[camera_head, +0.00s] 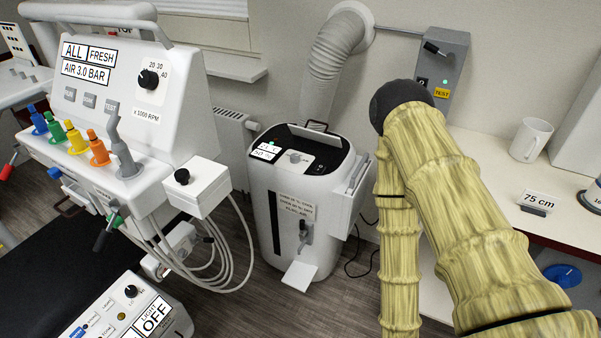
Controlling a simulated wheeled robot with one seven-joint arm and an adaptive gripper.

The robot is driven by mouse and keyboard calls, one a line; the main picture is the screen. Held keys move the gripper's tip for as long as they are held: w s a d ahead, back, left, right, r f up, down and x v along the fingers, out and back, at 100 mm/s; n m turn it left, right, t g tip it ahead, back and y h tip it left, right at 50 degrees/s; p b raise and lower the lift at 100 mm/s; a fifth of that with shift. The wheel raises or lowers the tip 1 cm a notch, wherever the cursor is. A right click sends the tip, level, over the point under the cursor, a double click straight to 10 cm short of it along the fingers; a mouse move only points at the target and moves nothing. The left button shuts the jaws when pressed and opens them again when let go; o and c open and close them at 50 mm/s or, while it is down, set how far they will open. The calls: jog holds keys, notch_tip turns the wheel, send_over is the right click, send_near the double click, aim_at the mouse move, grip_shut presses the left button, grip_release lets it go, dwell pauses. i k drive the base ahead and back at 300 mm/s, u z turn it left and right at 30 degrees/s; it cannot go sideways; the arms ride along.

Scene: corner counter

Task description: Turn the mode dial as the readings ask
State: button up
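A white floor unit (328,222) stands in the middle against the wall, with a hose rising from its back. Its dark top panel holds a pale dial (295,157) that looks like the mode dial; its pointer direction is too small to tell. Left of the dial is a small two-line display (266,151); the lower line seems to read 50 %, and the upper line is a temperature I cannot read surely. A printed label (297,204) on the unit's front is too small to read. My arm comes in at the right and bends downward, right of the unit. My gripper is out of view.
A dental-style console (128,80) with coloured handpieces and a knob stands at left. A wall box (441,70) with a lever and TEST button hangs behind my arm. A counter (480,150) at right bears a mug (531,139) and a 75 cm sign (538,200). Cables hang between console and unit.

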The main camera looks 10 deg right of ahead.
aim_at(294, 158)
jog(key=k, duration=0.35)
jog(key=z, duration=1.3)
jog(key=i, duration=0.9)
jog(key=u, duration=0.5)
